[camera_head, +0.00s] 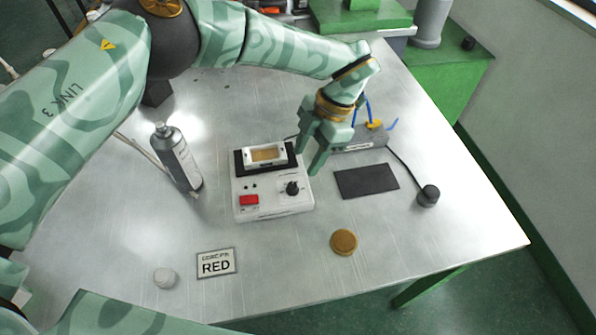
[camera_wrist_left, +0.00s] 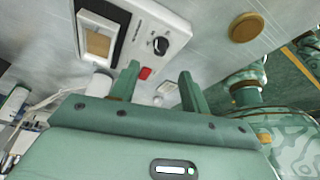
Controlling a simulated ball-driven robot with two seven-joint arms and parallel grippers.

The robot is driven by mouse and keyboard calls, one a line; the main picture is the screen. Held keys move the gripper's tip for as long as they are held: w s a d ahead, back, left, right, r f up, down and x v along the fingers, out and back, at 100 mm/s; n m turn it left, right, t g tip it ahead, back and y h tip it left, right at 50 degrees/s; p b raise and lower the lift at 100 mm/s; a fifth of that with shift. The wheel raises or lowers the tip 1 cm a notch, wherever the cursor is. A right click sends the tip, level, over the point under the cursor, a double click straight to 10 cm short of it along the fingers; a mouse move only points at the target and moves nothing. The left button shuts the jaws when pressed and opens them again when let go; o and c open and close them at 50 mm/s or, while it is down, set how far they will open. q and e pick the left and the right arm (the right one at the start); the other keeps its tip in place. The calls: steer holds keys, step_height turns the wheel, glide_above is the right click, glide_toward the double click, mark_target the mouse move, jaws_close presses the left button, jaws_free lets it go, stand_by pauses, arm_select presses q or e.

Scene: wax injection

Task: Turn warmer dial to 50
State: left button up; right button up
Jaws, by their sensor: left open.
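The wax warmer (camera_head: 272,198) is a white box on the metal table, with a red switch (camera_head: 249,200) and a black dial (camera_head: 292,188) on its front panel. My left gripper (camera_head: 309,163) hangs fingers down at the warmer's right back edge, open and empty, apart from the dial as far as I can tell. In the left wrist view the dial (camera_wrist_left: 160,45) shows above the open fingers (camera_wrist_left: 157,85). The dial's numbers are too small to read. My right gripper is not in view.
A spray can (camera_head: 176,157) stands left of the warmer. A dark mat (camera_head: 367,181), a grey block (camera_head: 360,140) with blue parts and a black knob-like piece (camera_head: 428,196) lie right. A RED card (camera_head: 216,263), white disc (camera_head: 165,278) and gold disc (camera_head: 344,242) lie in front.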

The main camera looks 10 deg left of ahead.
arm_select(q)
steer(key=v, duration=0.8)
steer(key=shift+d, duration=0.1)
